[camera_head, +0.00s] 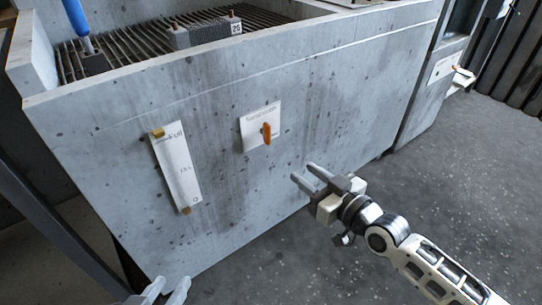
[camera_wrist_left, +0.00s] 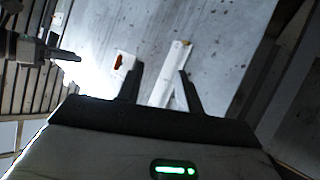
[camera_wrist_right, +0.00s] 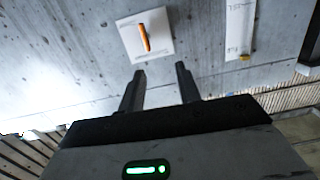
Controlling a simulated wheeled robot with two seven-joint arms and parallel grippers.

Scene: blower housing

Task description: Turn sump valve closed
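The sump valve is an orange handle (camera_head: 267,133) on a white square plate (camera_head: 251,119) fixed to the front of a grey concrete tank. The handle also shows in the right wrist view (camera_wrist_right: 145,38), running nearly along the picture's vertical, and in the left wrist view (camera_wrist_left: 119,62). My right gripper (camera_head: 303,174) is open and empty, to the right of and below the plate, apart from it. My left gripper (camera_head: 172,291) is at the bottom edge of the head view; the left wrist view shows its fingers (camera_wrist_left: 161,73) apart with nothing held.
A white strip (camera_head: 177,170) with writing and yellow ends is on the tank front, left of the valve. The tank (camera_head: 330,80) has a slatted top (camera_head: 135,42) with a grey block (camera_head: 203,32) and a blue-handled tool (camera_head: 76,18). Dark floor (camera_head: 450,170) is open at right.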

